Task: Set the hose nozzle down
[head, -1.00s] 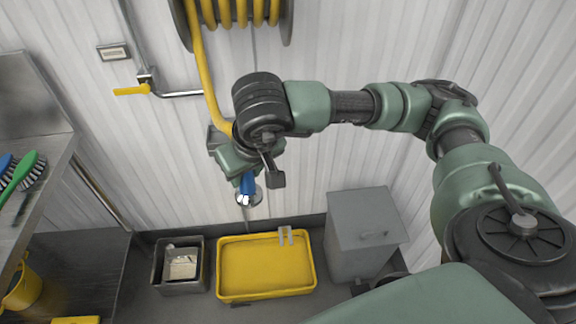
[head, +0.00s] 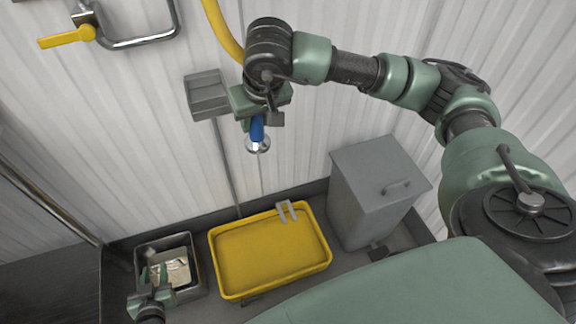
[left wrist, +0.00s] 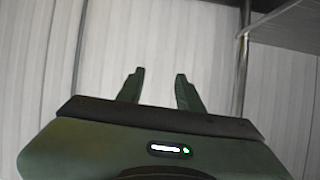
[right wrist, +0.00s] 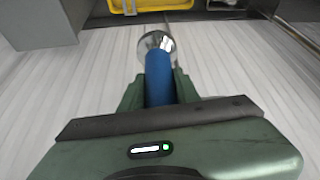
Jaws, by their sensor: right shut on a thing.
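The hose nozzle (head: 257,130) has a blue body and a round silver head. My right gripper (head: 258,116) is shut on its blue body and holds it in the air by the white wall, with the silver head downward. The right wrist view shows the nozzle (right wrist: 158,78) between the two fingers (right wrist: 158,92), its head beyond the fingertips. A yellow hose (head: 222,30) runs down behind my right wrist; its join to the nozzle is hidden. My left gripper (head: 154,276) is open, low at the left over the small metal bin. In the left wrist view its fingers (left wrist: 160,80) are apart and empty.
A yellow tray (head: 215,262) with a grey clip (head: 287,211) on its far rim lies on the floor. Beside it are a small metal bin (head: 197,272) with pale contents and a grey lidded bin (head: 375,195). A yellow-handled valve (head: 67,37) and grey dustpan-like thing (head: 208,95) are by the wall.

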